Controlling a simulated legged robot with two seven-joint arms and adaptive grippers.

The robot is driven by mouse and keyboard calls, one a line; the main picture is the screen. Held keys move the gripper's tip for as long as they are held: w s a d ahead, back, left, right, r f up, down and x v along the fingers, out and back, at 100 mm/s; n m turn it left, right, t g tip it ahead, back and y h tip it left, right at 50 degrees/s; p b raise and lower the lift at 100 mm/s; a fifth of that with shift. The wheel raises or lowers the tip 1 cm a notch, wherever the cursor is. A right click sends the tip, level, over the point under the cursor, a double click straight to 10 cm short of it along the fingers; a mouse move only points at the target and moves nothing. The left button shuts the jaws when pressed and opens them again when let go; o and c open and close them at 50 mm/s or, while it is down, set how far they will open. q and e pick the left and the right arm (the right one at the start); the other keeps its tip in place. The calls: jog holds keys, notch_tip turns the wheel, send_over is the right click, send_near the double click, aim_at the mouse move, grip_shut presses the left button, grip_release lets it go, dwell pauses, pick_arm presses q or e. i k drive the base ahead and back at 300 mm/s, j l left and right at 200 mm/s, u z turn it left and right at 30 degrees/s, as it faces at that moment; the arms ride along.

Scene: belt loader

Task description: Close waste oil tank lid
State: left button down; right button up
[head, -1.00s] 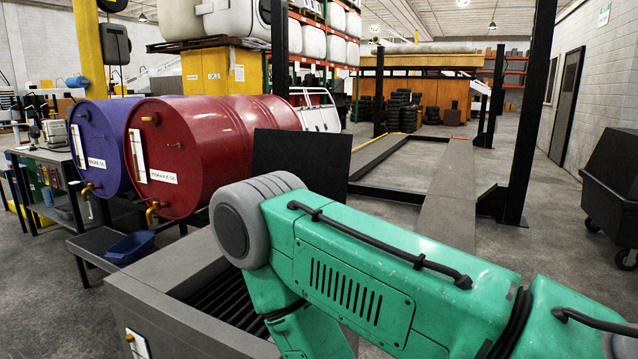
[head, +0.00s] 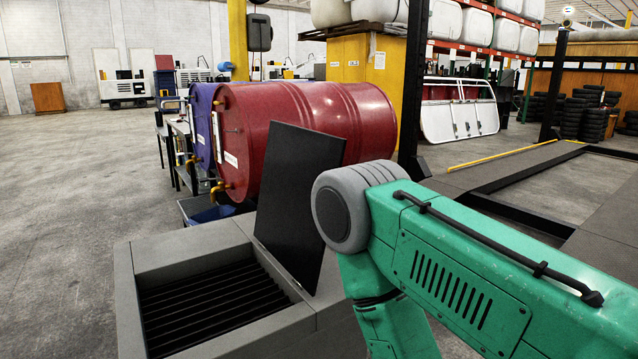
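The waste oil tank (head: 215,330) is a grey box in the lower left of the head view, with a dark slatted grate (head: 210,300) in its open top. Its lid (head: 295,195) is a flat black panel. The lid stands open, nearly upright and tilted, along the right side of the opening. My green right arm comes in from the right, and its grey elbow joint is close to the right of the lid in the picture. I cannot tell whether they touch. The right gripper is out of frame below, and the left gripper is not in view.
A red drum (head: 330,130) and a purple drum (head: 201,125) lie on their sides behind the tank, with a blue bin (head: 213,213) below their taps. A low lift frame (head: 515,170) is at the right. The floor (head: 80,180) at the left is open.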

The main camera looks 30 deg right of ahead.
aim_at(295, 157)
jog(key=l+u, duration=0.35)
jog(key=l, duration=1.75)
jog(key=i, duration=0.05)
